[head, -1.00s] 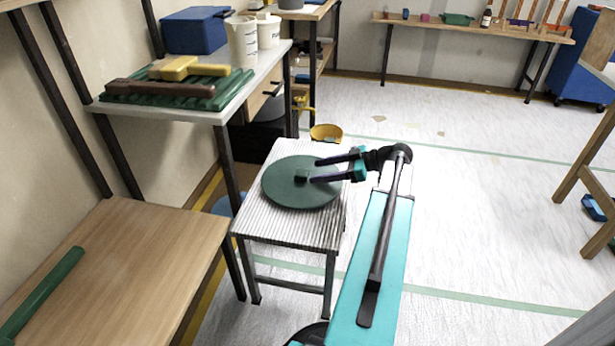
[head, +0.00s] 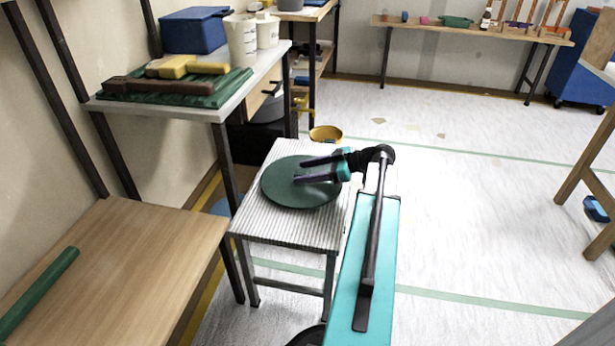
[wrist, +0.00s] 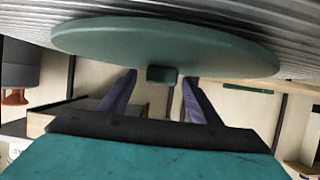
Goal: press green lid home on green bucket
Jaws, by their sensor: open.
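The green lid (head: 290,195) is a flat round disc lying on a ribbed grey stool top (head: 255,222). In the wrist view, which looks upside down, the lid (wrist: 110,42) shows with its small square knob (wrist: 162,75). My gripper (head: 298,172) is open just above the lid, reaching in from the right. In the wrist view the fingertips of my gripper (wrist: 159,77) are on either side of the knob, with gaps showing. In the head view the fingers hide the knob. I cannot make out a green bucket for certain.
A shelf table (head: 262,85) at the left bears a blue box (head: 195,32), white buckets (head: 242,42) and brushes on a green tray. A wooden table (head: 130,250) with a green roll (head: 40,290) stands front left. A yellow bowl (head: 325,133) is behind the stool.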

